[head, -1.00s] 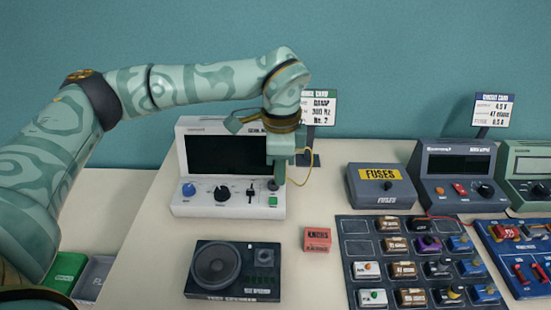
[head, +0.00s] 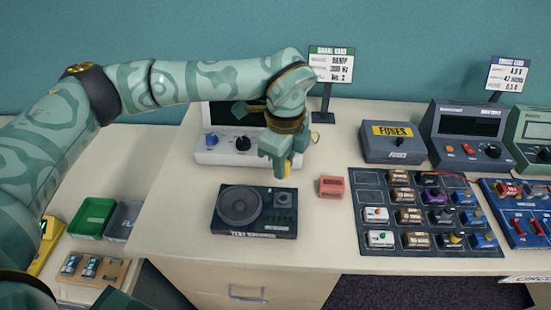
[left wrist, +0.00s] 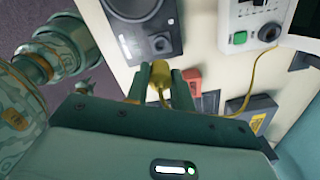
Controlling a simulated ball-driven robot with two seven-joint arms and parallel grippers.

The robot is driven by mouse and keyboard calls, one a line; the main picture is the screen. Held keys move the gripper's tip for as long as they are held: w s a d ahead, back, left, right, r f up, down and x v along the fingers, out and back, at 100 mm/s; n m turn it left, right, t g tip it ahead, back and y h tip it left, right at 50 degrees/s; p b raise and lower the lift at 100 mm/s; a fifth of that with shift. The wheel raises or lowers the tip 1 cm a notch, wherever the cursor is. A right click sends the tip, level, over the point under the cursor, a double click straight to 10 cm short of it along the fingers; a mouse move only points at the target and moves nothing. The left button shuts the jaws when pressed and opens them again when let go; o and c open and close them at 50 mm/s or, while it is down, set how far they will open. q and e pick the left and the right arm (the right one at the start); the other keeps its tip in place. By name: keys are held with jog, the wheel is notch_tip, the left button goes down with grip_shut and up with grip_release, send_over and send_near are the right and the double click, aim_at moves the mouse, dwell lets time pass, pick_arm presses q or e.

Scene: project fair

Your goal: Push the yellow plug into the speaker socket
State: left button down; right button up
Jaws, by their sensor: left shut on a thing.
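My left gripper (head: 283,166) is shut on the yellow plug (head: 287,173), whose tip shows below the fingers. In the left wrist view the plug (left wrist: 159,76) sits between the two fingertips (left wrist: 160,84), and a yellow cable (left wrist: 245,85) runs from it toward the white generator. The black speaker box (head: 240,233) lies on the table, nearer to me and left of the gripper, with a round cone and a small socket panel (head: 284,200) at its right. The plug is above and apart from the box. The speaker also shows in the left wrist view (left wrist: 130,42). My right gripper is not in view.
The white generator (head: 215,157) stands behind, partly hidden by my arm. A small red box (head: 331,187) lies right of the speaker. A grey fuses box (head: 391,146) and a dark parts tray (head: 360,215) stand farther right. The table's front edge is just before the speaker.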

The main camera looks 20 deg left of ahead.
pick_arm(q)
jog(key=shift+w+f+m, duration=0.15)
jog(key=shift+f+m, duration=0.05)
jog(key=shift+m, duration=0.1)
notch_tip(320, 180, down, 5)
jog(key=b, duration=0.4)
jog(key=shift+f+b, duration=0.3)
jog(key=shift+f, duration=0.6)
jog(key=shift+r+p, duration=0.1)
jog(key=shift+p, duration=0.65)
dwell(0.7)
jog(key=shift+f+b, duration=0.35)
jog(key=shift+f, duration=0.6)
dwell(1.1)
jog(key=c, duration=0.6)
grip_release()
jog(key=shift+c, duration=0.2)
